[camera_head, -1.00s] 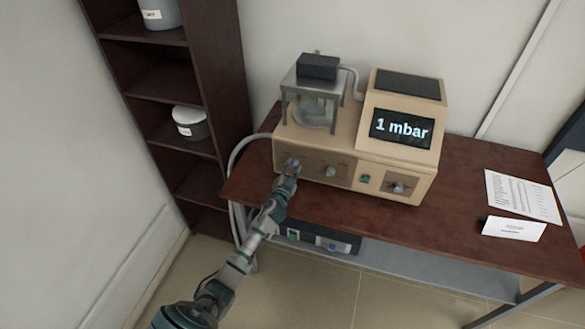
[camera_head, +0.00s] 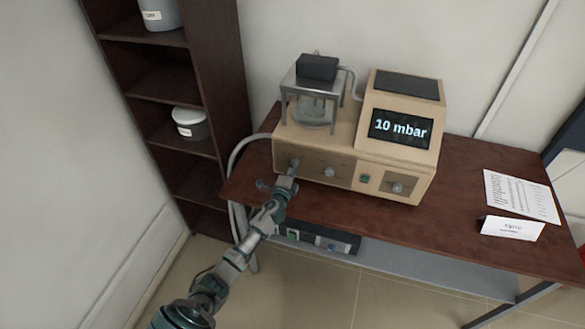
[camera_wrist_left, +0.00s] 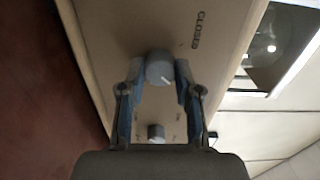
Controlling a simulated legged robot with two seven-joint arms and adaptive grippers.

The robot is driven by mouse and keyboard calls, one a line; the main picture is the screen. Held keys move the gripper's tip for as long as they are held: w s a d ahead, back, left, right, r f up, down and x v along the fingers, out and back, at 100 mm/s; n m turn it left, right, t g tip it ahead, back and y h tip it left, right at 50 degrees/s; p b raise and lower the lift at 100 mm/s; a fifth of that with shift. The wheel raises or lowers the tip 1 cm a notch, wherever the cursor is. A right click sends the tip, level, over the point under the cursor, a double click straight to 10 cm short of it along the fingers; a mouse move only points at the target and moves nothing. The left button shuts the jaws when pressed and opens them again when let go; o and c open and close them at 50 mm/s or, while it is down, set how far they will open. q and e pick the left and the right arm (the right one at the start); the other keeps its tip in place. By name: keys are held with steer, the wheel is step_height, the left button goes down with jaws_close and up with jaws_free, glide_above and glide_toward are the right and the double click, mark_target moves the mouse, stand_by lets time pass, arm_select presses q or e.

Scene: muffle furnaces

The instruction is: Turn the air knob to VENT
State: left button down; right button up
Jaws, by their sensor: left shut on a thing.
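The beige vacuum furnace (camera_head: 345,142) stands on the table, and its screen (camera_head: 399,129) reads 10 mbar. My left gripper (camera_head: 292,168) is at the leftmost knob on its front panel, mostly hiding that knob in the head view. In the left wrist view a grey round knob (camera_wrist_left: 159,68) with a pale pointer line sits between the blue-padded fingers of my left gripper (camera_wrist_left: 160,78), which is shut on it. The word CLOSED shows on the panel beside it; I cannot read a VENT mark. My right gripper is not in view.
Other panel knobs are the middle one (camera_head: 330,172) and the right one (camera_head: 397,187), with a green switch (camera_head: 365,178) between them. Papers (camera_head: 520,195) and a folded card (camera_head: 512,228) lie on the table's right. A dark shelf (camera_head: 205,90) stands at left.

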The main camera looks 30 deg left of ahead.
arm_select(q)
steer(key=shift+s+f+m, duration=0.1)
steer(key=shift+f+m, duration=0.15)
steer(key=shift+m, duration=0.85)
steer(key=shift+f, duration=0.15)
steer(key=c, duration=0.8)
jaws_free()
steer(key=v, duration=1.1)
steer(key=shift+s+d, duration=0.2)
steer(key=shift+s, duration=0.2)
